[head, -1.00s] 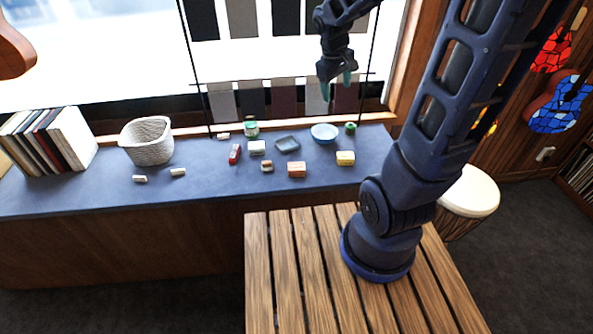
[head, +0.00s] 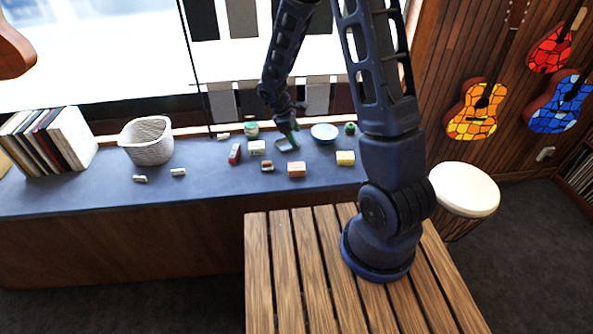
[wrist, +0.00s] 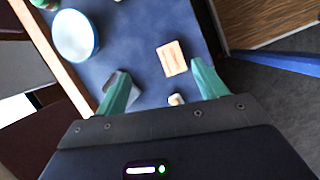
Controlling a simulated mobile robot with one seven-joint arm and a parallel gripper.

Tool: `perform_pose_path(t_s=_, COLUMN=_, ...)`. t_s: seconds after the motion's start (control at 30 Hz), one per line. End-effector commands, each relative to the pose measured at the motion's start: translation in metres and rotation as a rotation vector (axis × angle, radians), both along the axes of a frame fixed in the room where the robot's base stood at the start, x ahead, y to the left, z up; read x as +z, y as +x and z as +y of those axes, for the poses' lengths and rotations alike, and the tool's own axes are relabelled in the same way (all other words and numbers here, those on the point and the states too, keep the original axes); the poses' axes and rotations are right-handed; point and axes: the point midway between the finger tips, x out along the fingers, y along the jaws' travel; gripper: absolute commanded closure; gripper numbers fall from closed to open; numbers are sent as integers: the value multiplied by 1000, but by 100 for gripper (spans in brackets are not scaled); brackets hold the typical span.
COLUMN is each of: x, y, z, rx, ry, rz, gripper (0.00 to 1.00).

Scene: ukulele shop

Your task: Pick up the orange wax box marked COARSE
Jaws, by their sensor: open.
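An orange box (head: 296,169) lies on the blue counter top (head: 215,188), near its front edge. It also shows in the wrist view (wrist: 171,58), between and beyond the fingertips, with faint marking too small to read. My gripper (head: 288,140) is over the counter, behind the box and near the grey tray (head: 281,145). In the wrist view my gripper (wrist: 160,72) has its two green fingers wide apart with nothing between them. The box is apart from the fingers.
Near the box are a small brown-and-white block (head: 267,166), a yellow box (head: 345,158), a white box (head: 257,147) and a red object (head: 234,153). A blue bowl (head: 324,132) stands behind. A basket (head: 147,142) stands left. The counter's front left is mostly clear.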

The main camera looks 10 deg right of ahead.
Motion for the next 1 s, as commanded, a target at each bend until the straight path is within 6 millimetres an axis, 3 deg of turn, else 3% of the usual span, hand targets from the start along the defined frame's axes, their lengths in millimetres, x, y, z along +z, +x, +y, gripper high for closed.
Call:
perform_pose_path(t_s=0.1, x=-32, y=-2, z=13, rx=76, ry=-18, rz=45, gripper=29)
perform_pose_path(t_s=0.23, x=-55, y=-4, z=24, rx=137, ry=-27, rz=76, gripper=29)
perform_pose_path(t_s=0.43, x=-72, y=-6, z=28, rx=172, ry=-34, rz=96, gripper=29)
perform_pose_path(t_s=0.8, x=-114, y=-7, z=12, rx=174, ry=-34, rz=96, gripper=29)
perform_pose_path(t_s=1.0, x=-122, y=-7, z=8, rx=173, ry=-33, rz=96, gripper=29)
